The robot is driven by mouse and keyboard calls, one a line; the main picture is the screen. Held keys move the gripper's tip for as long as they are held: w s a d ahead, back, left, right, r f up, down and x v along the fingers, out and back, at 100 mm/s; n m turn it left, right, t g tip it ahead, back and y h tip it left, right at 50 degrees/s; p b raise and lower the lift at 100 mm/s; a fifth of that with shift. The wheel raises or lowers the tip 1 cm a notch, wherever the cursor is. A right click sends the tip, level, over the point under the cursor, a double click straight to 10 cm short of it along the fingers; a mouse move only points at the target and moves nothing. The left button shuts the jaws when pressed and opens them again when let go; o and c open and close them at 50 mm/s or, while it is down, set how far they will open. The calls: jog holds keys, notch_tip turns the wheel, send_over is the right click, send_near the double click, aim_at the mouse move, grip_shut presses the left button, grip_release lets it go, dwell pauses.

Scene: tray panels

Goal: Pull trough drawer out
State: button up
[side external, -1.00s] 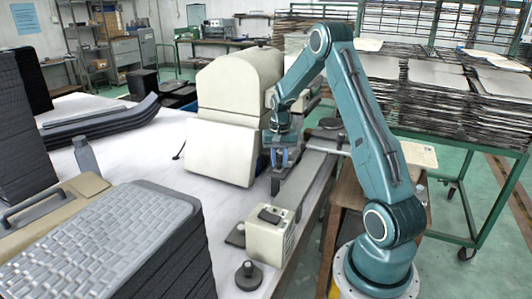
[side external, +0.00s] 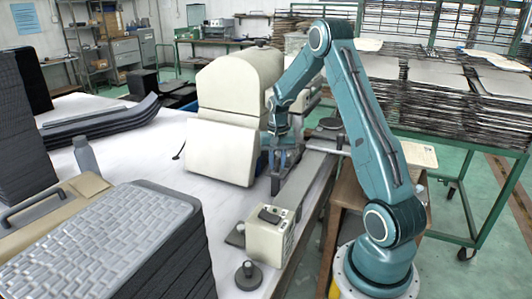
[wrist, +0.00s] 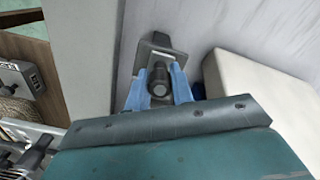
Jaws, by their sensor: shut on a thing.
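My gripper (wrist: 158,88) is shut on a dark round knob (wrist: 159,89) in the wrist view, with one blue finger on each side of it. The knob sits against a small grey bracket (wrist: 158,43). In the side view my gripper (side external: 283,158) points down between the cream machine (side external: 240,80) and a long grey strip (side external: 306,178) along the table edge. The fingers partly hide the knob there. A pale slanted panel (side external: 221,151) stands at the machine's front, just left of my gripper. I cannot tell which part is the trough drawer.
A small cream box (side external: 270,236) with a dark top and a black knob-like piece (side external: 248,275) stand at the near table edge. A stack of grey textured panels (side external: 100,235) fills the front left.

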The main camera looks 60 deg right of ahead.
jog(key=shift+a, duration=1.8)
jog(key=o, duration=0.7)
jog(key=shift+r, duration=0.2)
notch_tip(320, 180, up, 7)
jog(key=shift+f, duration=0.2)
jog(key=shift+a, duration=0.1)
